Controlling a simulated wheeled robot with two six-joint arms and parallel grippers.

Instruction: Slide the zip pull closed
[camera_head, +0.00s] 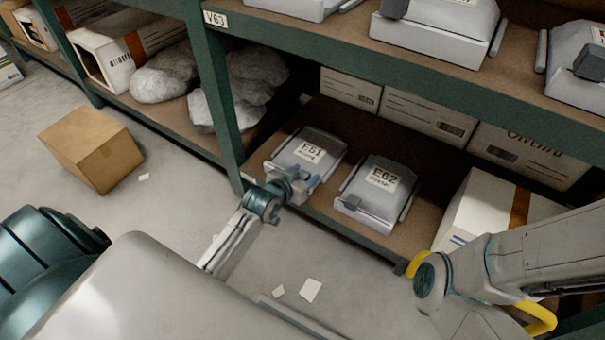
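A grey case or pouch labelled E51 (322,145) lies on the lower shelf, left of a similar one labelled E62 (382,195). My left gripper (304,184) is at the front left corner of the E51 case and overlaps it in the picture. I cannot tell whether it touches the case. Its fingers are too small and dark to show whether they are open or shut. I cannot make out a zip pull; the gripper covers part of the E51 case's front. My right arm comes in at the lower right, and its gripper does not show.
A green rack upright (218,95) stands just left of the cases, and the upper shelf (440,70) hangs over them. A striped white box (480,205) is to their right. A cardboard box (90,148) and paper scraps (311,290) lie on the floor.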

